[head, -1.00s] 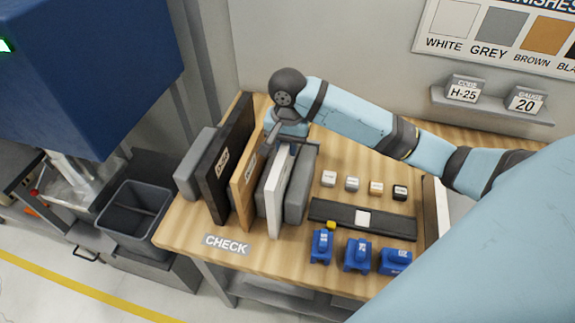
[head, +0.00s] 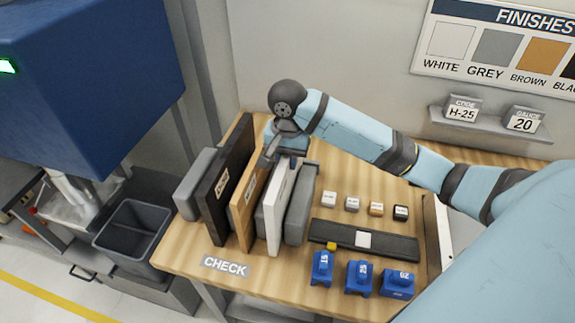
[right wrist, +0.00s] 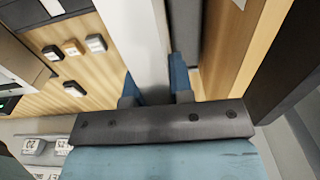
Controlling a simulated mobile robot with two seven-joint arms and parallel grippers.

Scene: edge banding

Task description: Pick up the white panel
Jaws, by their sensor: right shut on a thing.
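The white panel (head: 279,212) stands on edge on the workbench, in a row between a brown panel (head: 247,208) on its left and a grey block (head: 299,208) on its right. My right gripper (head: 287,157) is at the upper back end of the white panel, shut on it. In the right wrist view the pale panel (right wrist: 140,42) runs between the two blue fingers (right wrist: 157,88). The panel's lower edge appears to be at bench level; I cannot tell whether it is lifted. My left gripper is not in view.
A black panel (head: 225,190) and another grey block (head: 194,185) stand further left. Small finish samples (head: 352,204), a dark strip (head: 370,241) and blue blocks (head: 359,277) lie to the right. A grey bin (head: 132,235) is left of the bench.

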